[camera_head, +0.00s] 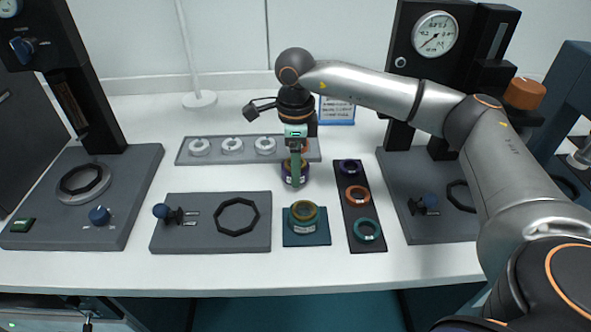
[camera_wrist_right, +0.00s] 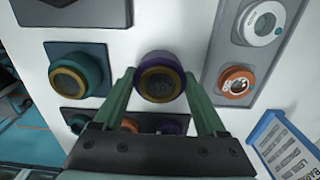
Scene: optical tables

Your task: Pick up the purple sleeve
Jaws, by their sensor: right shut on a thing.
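The purple sleeve (camera_head: 303,174), with a gold-brown inner ring, is at the middle of the white table, just in front of the long grey tray. My right gripper (camera_head: 295,166) reaches down over it, and its green finger hides part of the sleeve. In the right wrist view the purple sleeve (camera_wrist_right: 160,57) sits between the two green fingertips of the right gripper (camera_wrist_right: 160,84), which is shut on it. I cannot tell whether the sleeve touches the table. My left gripper is not in view.
A teal sleeve (camera_head: 304,212) sits on a teal square pad in front. A dark strip (camera_head: 357,188) at the right bears purple, orange and teal rings. The grey tray (camera_head: 185,158) behind holds white rings and an orange one. A blue-framed card (camera_head: 337,110) stands behind.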

